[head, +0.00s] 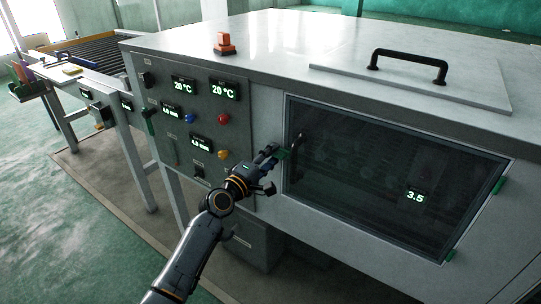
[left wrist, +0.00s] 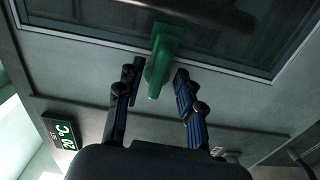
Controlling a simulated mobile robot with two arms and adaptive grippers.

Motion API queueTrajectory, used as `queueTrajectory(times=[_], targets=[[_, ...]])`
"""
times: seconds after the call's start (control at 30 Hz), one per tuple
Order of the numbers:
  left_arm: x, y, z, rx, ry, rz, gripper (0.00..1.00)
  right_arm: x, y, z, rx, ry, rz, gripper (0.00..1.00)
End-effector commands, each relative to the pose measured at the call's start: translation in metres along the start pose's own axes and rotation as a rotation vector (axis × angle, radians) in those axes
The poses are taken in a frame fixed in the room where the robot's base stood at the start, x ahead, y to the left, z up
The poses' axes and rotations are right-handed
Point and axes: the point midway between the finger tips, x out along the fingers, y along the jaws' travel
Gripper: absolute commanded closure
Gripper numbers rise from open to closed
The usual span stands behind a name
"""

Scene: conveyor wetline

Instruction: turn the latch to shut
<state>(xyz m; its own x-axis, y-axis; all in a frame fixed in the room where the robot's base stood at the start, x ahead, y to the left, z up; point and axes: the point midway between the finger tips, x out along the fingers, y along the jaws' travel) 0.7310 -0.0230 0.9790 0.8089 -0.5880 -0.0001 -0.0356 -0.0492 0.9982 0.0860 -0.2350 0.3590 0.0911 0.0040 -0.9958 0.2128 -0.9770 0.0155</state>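The green latch (left wrist: 162,58) sits at the edge of the dark window door (head: 375,185). In the left wrist view it lies between the two fingers of my left gripper (left wrist: 158,85), with a gap on its right side and little or none on its left. In the head view my left gripper (head: 271,167) is at the window's left edge and mostly hides the latch (head: 284,154). The fingers are apart. I cannot tell if either one touches the latch. My right gripper is not in view.
A black door handle (head: 296,150) stands out close to the gripper. The control panel (head: 190,95) with displays and buttons is to the left. More green latches (head: 499,185) are on the window's right side. A lid with a black handle (head: 408,62) is on top.

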Motion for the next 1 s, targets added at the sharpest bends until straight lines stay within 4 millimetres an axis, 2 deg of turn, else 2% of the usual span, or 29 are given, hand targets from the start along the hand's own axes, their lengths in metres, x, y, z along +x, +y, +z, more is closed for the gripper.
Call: queueTrajectory(times=[0.2,0.6,1.0], targets=[[-0.022,0.002,-0.001,0.001,0.001,-0.002,0.63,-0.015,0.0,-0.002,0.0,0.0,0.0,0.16],[-0.061,0.001,-0.001,0.002,0.001,-0.001,0.63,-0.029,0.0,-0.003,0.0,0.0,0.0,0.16],[-0.067,0.0,0.0,0.001,0.0,-0.001,0.63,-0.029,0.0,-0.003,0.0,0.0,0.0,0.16]])
